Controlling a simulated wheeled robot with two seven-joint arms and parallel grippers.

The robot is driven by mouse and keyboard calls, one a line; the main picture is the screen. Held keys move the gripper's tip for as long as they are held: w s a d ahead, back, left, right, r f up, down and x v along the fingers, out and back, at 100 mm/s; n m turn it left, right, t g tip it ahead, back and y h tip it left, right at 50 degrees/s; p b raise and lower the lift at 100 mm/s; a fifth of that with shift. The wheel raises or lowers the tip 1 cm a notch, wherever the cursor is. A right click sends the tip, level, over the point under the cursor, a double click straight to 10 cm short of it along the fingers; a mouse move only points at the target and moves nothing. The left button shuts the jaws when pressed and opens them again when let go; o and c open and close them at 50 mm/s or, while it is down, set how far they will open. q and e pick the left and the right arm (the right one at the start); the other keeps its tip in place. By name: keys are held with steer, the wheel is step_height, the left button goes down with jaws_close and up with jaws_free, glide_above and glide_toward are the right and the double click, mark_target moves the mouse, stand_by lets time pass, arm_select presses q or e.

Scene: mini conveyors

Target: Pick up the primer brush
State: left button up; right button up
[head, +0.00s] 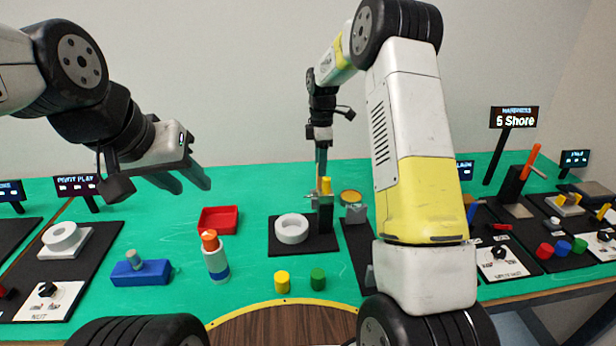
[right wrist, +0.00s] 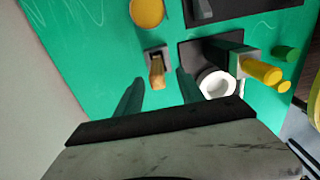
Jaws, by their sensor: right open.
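A wooden-handled piece that looks like the primer brush (right wrist: 157,72) stands in a small grey holder (right wrist: 155,52) in the right wrist view. The holder also shows in the head view (head: 356,213), where I cannot clearly make out the brush. My right gripper (right wrist: 160,76) is open and empty. Its fingers point toward the brush, which appears between their tips; I see no contact. In the head view my right gripper (head: 321,170) hangs behind the black pad's post. My left gripper (head: 194,188) is open and empty above the table at left.
A yellow round dish (right wrist: 147,12) lies beyond the holder. Close by, a grey post with a yellow cylinder (right wrist: 262,73) and a white ring (right wrist: 215,84) stand on a black pad. A red tray (head: 219,220) and a glue-like bottle (head: 216,260) stand left.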

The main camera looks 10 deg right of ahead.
mark_target(320, 182)
steer(key=shift+a+f, duration=0.1)
steer(key=shift+a, duration=0.15)
step_height(320, 182, down, 2)
steer(key=shift+f, duration=0.25)
steer(key=f, duration=0.5)
steer(key=shift+w+d, duration=0.25)
jaws_close()
